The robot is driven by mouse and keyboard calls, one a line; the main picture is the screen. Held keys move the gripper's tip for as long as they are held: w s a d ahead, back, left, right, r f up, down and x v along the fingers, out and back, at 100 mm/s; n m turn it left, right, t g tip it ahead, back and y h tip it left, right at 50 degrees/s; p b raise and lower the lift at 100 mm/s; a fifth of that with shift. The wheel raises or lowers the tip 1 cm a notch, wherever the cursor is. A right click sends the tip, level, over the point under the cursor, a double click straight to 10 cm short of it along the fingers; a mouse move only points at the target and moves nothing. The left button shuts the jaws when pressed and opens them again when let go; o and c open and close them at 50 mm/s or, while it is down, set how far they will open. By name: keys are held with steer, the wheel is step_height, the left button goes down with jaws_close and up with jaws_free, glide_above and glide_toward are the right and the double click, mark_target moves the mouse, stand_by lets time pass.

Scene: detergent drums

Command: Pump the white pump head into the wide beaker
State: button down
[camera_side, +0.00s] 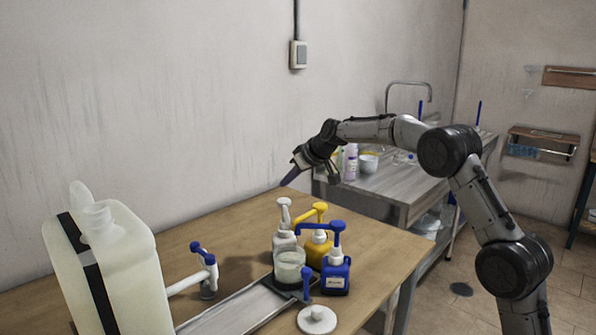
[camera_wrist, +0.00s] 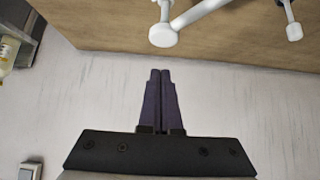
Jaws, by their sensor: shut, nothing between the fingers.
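The white pump head (camera_side: 284,206) stands upright on a pale bottle behind the wide beaker (camera_side: 289,268) in the side view. The beaker is clear glass with pale contents, and it hides much of that bottle. My gripper (camera_side: 286,182) is above and apart from the white pump head in the side view, its purple fingers slanting down to the left. In the wrist view the fingers (camera_wrist: 160,72) are together and empty. A white round-ended piece (camera_wrist: 163,36), which looks like the white pump head, lies beyond the fingertips. The beaker is not identifiable in the wrist view.
Yellow (camera_side: 318,245) and blue (camera_side: 336,272) pump bottles stand right of the beaker. A large drum (camera_side: 125,265) fills the left, near a blue-handled tap (camera_side: 203,258). A white lid (camera_side: 317,319) lies in front. The wall runs behind; bare tabletop (camera_side: 380,250) lies right.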

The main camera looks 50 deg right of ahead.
mark_target(283, 199)
steer(key=shift+f, duration=1.95)
steer(key=shift+s+f, duration=0.1)
steer(key=shift+f, duration=2.45)
step_height(283, 199, up, 4)
steer(key=shift+r, duration=0.25)
steer(key=v, duration=1)
steer(key=shift+r, duration=0.15)
